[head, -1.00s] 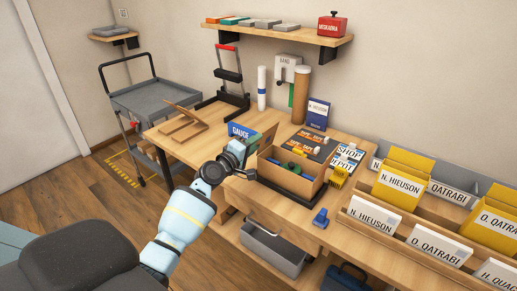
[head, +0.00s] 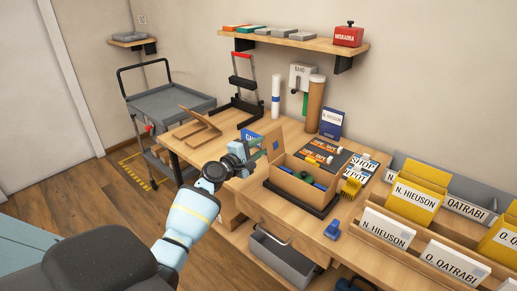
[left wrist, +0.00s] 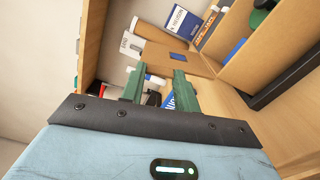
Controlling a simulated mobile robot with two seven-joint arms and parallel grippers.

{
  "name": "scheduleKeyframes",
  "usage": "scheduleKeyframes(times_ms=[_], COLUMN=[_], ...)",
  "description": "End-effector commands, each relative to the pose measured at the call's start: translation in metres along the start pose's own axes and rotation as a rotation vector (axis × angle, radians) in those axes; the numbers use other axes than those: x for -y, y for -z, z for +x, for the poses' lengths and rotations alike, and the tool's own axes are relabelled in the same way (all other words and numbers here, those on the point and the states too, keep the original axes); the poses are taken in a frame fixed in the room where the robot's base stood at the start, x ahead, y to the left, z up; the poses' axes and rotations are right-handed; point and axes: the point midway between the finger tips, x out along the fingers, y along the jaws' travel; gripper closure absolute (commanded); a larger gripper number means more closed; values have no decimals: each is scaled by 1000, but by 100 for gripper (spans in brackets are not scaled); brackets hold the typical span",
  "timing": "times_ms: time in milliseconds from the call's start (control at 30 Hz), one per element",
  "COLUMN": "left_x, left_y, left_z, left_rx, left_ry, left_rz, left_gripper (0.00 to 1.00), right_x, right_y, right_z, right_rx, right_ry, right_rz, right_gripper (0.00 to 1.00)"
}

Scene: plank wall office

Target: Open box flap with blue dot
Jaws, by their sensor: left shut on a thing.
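An open cardboard box (head: 292,192) stands on a black base on the desk, with a green and a blue item inside. A raised flap (head: 274,146) stands at its left end. In the left wrist view a flap (left wrist: 158,58) carries a small blue mark (left wrist: 179,57). My left gripper (head: 260,155) is at the box's left end, against the raised flap. In the left wrist view its green fingers (left wrist: 158,82) reach the flap's near edge and are shut on it; the exact contact is hard to see. My right gripper is out of view.
A blue sign (head: 248,136) is partly hidden behind my gripper.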

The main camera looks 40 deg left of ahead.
Motion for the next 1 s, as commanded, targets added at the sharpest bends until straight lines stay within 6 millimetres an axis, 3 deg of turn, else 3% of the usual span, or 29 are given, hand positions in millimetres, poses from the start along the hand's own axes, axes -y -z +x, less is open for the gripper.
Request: scheduleKeyframes(times_ms=[267, 300, 433, 767, 1000], left_x=[0, 0, 0, 0, -1], left_y=[0, 0, 0, 0, 0], left_z=[0, 0, 0, -2, -26], left_rx=[0, 0, 0, 0, -1], left_ry=[0, 0, 0, 0, -1], left_rz=[0, 0, 1, 1, 3], left_gripper=[100, 65, 48, 46, 46], right_x=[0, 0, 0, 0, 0], right_y=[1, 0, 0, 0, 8], right_z=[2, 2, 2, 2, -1], right_rx=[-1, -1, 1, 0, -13], right_ry=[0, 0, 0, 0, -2], right_rz=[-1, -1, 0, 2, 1], right_gripper=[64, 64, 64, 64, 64])
